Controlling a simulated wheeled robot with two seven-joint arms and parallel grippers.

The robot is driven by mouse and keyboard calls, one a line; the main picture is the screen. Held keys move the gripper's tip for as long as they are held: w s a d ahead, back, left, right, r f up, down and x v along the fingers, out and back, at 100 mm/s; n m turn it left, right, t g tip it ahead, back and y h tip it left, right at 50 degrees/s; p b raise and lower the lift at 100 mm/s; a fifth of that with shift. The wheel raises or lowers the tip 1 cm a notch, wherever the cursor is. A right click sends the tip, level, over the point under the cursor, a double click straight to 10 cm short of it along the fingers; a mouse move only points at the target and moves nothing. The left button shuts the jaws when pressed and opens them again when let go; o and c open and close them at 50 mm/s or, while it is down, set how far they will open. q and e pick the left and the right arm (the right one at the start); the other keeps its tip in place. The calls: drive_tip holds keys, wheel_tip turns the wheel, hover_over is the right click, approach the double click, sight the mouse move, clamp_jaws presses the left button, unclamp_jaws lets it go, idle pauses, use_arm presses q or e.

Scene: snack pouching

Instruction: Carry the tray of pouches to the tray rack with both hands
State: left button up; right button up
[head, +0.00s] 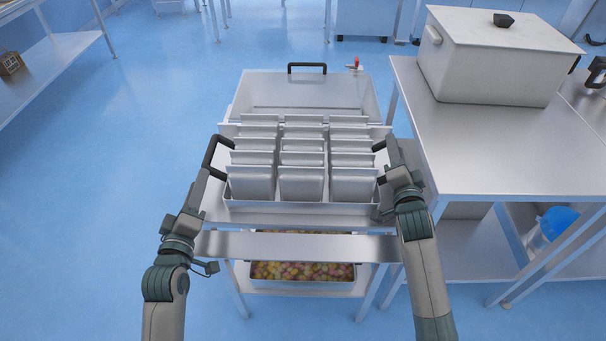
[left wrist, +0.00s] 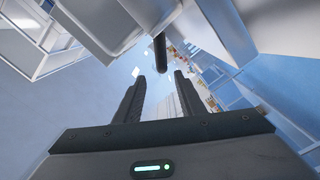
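The tray (head: 300,208) holds rows of upright silver pouches (head: 302,186) and rests on a metal stand in the head view. It has dark handles at its left and right sides. My left gripper (head: 208,170) is beside the left handle (head: 218,143). In the left wrist view its two dark fingers (left wrist: 158,88) are apart, with the black handle bar (left wrist: 160,54) in line with the gap near the tips. My right gripper (head: 386,163) is at the tray's right side by the other handle; its fingers are too hidden to tell their state. No tray rack is clearly identifiable.
A metal table with a large lidded pot (head: 490,65) stands close on the right. Under the stand is a pan of colourful snacks (head: 303,271). A shelf (head: 50,70) stands far left. The blue floor (head: 110,190) on the left is clear.

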drive_tip(key=s, duration=1.2)
drive_tip(key=shift+a, duration=0.3)
drive_tip(key=shift+s, duration=0.1)
idle(0.3)
